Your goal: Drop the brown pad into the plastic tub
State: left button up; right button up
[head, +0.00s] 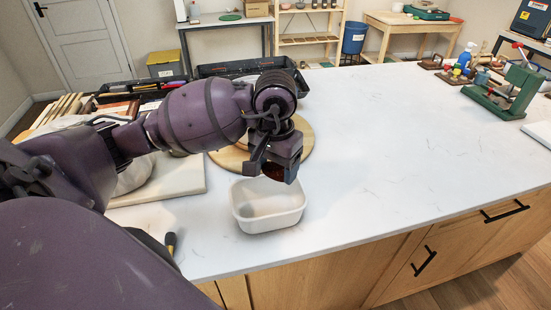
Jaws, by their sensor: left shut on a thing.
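The plastic tub (268,221) is a white, open-topped rectangular container on the white countertop, near its front edge. My left gripper (278,176) points down above the tub's back part. It is shut on the brown pad (273,172), a small dark reddish-brown piece that shows between the fingers just above the tub's rim. Most of the pad is hidden by the gripper. The visible inside of the tub looks empty. My right gripper is not in view.
A round wooden board (229,159) lies behind the tub, partly hidden by my left arm. A pale slab (185,178) lies to the left. A green metal press (505,93) and small bottles stand at the far right. The counter right of the tub is clear.

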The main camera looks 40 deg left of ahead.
aim_at(276, 170)
pick_arm(q)
jog(key=shift+f, duration=0.2)
jog(key=o, duration=1)
jog(key=shift+r, duration=0.6)
notch_tip(276, 170, up, 10)
jog(key=shift+f+b, duration=0.15)
jog(key=shift+b, duration=0.15)
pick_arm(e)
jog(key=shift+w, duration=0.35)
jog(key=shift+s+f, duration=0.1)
